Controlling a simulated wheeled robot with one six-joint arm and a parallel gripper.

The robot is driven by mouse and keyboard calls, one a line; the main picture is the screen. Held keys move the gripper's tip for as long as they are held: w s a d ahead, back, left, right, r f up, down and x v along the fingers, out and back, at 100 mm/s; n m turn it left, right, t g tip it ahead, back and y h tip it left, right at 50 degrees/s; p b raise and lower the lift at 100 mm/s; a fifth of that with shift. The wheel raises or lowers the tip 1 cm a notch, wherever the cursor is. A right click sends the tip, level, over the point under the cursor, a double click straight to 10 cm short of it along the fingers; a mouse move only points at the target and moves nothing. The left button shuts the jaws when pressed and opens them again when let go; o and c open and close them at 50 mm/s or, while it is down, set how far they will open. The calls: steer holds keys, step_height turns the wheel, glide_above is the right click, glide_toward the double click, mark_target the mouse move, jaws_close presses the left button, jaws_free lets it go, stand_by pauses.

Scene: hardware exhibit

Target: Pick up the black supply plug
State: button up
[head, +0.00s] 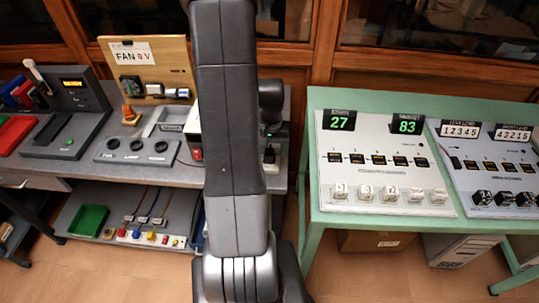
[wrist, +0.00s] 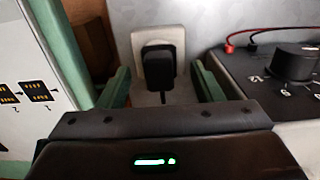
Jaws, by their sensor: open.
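The black supply plug (wrist: 158,68) sits in a pale socket plate (wrist: 178,40) in the wrist view, with its cord hanging down from it. In the head view the plug (head: 269,155) shows small, just right of my arm. My gripper (wrist: 160,82) is open, with one green finger to the left of the plug and the other to the right. Both fingers look apart from the plug, and nothing is held. How far the fingertips reach in depth is unclear. In the head view my arm hides part of the area around the socket.
A dark box with a knob (wrist: 294,62) and red and black leads stands close right of the fingers. A green table (head: 410,104) with display panels stands at right. The grey bench at left holds a fan board (head: 150,60) and switches. A gap separates the tables.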

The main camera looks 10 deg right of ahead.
mark_target(270, 150)
steer(key=shift+f, duration=0.3)
steer(key=shift+c, duration=0.2)
steer(key=c, duration=1)
steer(key=shift+c, duration=0.2)
step_height(270, 150, up, 10)
steer(key=shift+r, duration=0.1)
